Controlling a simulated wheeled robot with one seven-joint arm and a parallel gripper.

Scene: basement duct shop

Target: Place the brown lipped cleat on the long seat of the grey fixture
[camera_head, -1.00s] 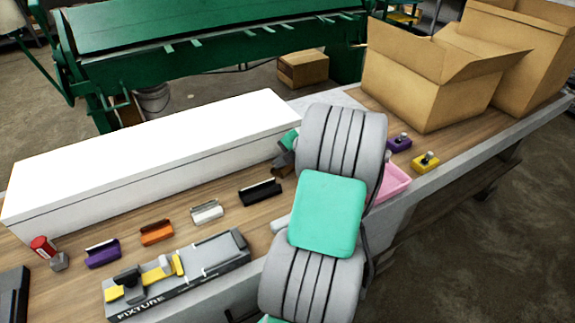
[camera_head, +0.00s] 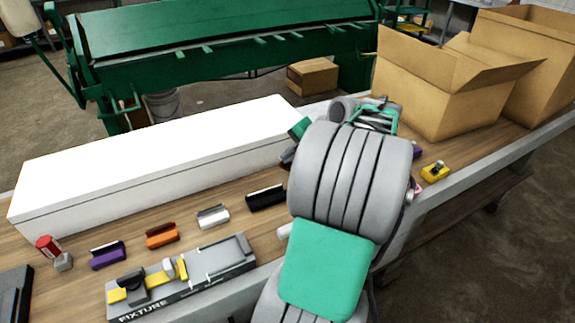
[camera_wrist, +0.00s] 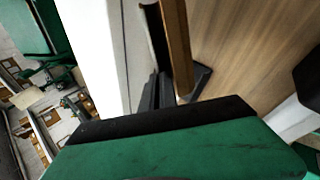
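The brown lipped cleat (camera_wrist: 178,45) stands out large in the wrist view, with a dark lip along its left side. My gripper (camera_wrist: 178,88) has its dark fingers on either side of the cleat's near end and appears shut on it. In the head view my arm hides the cleat and most of my gripper. The grey fixture (camera_head: 215,260) lies at the bench's front left, with yellow and black clamp parts on its left half. Its long grey seat area on the right looks empty.
Purple (camera_head: 108,256), orange (camera_head: 162,236), white (camera_head: 213,217) and black (camera_head: 266,198) cleats lie in a row behind the fixture. A long white box (camera_head: 150,165) lines the back. A red-capped item (camera_head: 46,245) is at left, a yellow block (camera_head: 435,172) and cardboard boxes (camera_head: 450,85) at right.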

